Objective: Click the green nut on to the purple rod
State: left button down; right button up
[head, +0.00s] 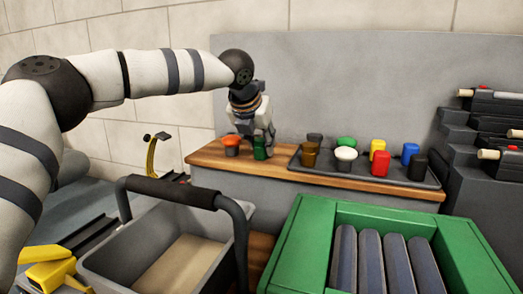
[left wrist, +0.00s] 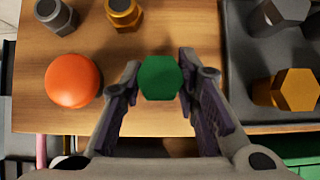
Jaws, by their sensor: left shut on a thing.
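The green nut (head: 260,149) is at the front of the wooden shelf, between the fingers of my left gripper (head: 262,138). In the left wrist view the green nut (left wrist: 160,77) shows as a hexagon between the two fingers of the left gripper (left wrist: 159,88), which is shut on it. Its underside is hidden, so I cannot tell whether it touches the wood. I cannot make out a purple rod in either view. My right gripper is not in view.
An orange-topped piece (head: 231,146) stands just left of the nut on the wooden shelf (head: 209,154). A dark tray (head: 395,180) with several coloured pieces lies to the right. A green crate (head: 308,235) with dark rollers and a grey handled bin (head: 107,262) stand in front.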

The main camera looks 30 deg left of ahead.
aim_at(260, 140)
pick_arm(q)
notch_tip(260, 140, up, 4)
jog(key=shift+r+p, duration=0.2)
jog(key=shift+p, duration=0.35)
jog(key=shift+r, duration=0.85)
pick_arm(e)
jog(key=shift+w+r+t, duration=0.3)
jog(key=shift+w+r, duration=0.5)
pick_arm(q)
jog(key=shift+f, duration=0.1)
